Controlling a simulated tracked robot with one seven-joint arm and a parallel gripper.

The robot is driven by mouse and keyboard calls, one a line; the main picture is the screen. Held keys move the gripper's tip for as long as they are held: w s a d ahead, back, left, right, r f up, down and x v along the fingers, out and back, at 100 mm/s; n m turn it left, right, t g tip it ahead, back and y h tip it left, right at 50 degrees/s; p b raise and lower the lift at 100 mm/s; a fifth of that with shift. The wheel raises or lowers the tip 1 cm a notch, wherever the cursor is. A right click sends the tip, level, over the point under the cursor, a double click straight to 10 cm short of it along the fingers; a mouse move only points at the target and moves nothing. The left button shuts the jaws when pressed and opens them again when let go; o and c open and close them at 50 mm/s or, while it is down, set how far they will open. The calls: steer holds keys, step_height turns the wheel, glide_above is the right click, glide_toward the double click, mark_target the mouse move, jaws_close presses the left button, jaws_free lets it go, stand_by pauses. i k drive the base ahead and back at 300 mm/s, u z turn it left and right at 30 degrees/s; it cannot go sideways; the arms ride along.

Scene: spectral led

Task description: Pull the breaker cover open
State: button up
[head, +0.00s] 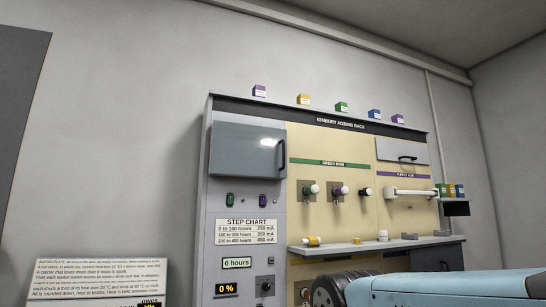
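Two grey covers with dark handles show on the rack in the head view. The larger left cover (243,150) sits on the upper left of the rack, with an upright bar handle (282,154) at its right edge. The smaller right cover (398,150) sits at the upper right, with a short, roughly level handle (407,158) near its bottom. No readable label tells which one is the breaker cover. Both look closed, though a slight gap cannot be ruled out. My gripper is not visible; only a blue part of my arm shows at the bottom right.
A shelf (375,247) with small parts juts out below the cream panel. Knobs (311,189) and a white horizontal bar (411,194) stick out above it. A text board (97,280) stands at the lower left. Coloured blocks line the rack top.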

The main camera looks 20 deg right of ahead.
mark_target(243, 151)
steer(key=u, duration=0.05)
steer(key=i, duration=1)
steer(key=z, duration=0.05)
